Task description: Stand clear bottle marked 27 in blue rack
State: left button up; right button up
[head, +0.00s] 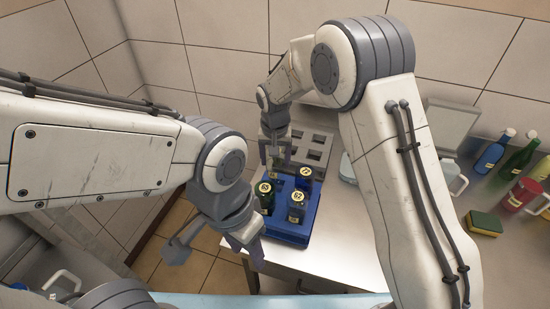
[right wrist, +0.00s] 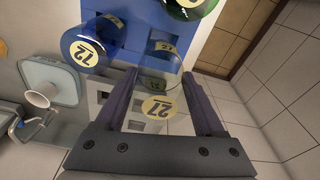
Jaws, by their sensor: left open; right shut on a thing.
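The clear bottle marked 27 (right wrist: 157,106) is between the fingers of my right gripper (right wrist: 160,78), which is shut on it. Its lower part, with a second 27 label, overlaps the blue rack (right wrist: 205,13); I cannot tell whether it is in a slot or just above one. In the head view the blue rack (head: 289,238) stands near the table's edge, with my right gripper (head: 277,160) over its back left part. The rack holds a green bottle (head: 265,200), a dark blue bottle marked 62 (head: 297,212) and another blue one (head: 304,181). My left gripper (head: 216,256) is open and empty, left of the rack.
A grey rack with empty square holes (head: 318,142) stands behind the blue rack. To the right are a white jug (head: 452,178), a blue bottle (head: 490,157), a green bottle (head: 519,158), a red bottle (head: 521,196) and a sponge (head: 484,222). The table front (head: 330,262) is clear.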

aim_at(275, 172)
dwell(0.3)
jog(key=shift+f+b, duration=1)
jog(key=shift+f, duration=0.4)
jog(key=shift+f, duration=0.1)
jog(key=shift+f+b, duration=0.45)
jog(key=shift+f, duration=0.2)
jog(key=shift+f+b, duration=0.35)
jog(key=shift+f, duration=0.2)
jog(key=o, duration=1.5)
notch_tip(275, 172, up, 9)
jog(key=p, duration=0.6)
jog(key=shift+p, duration=0.4)
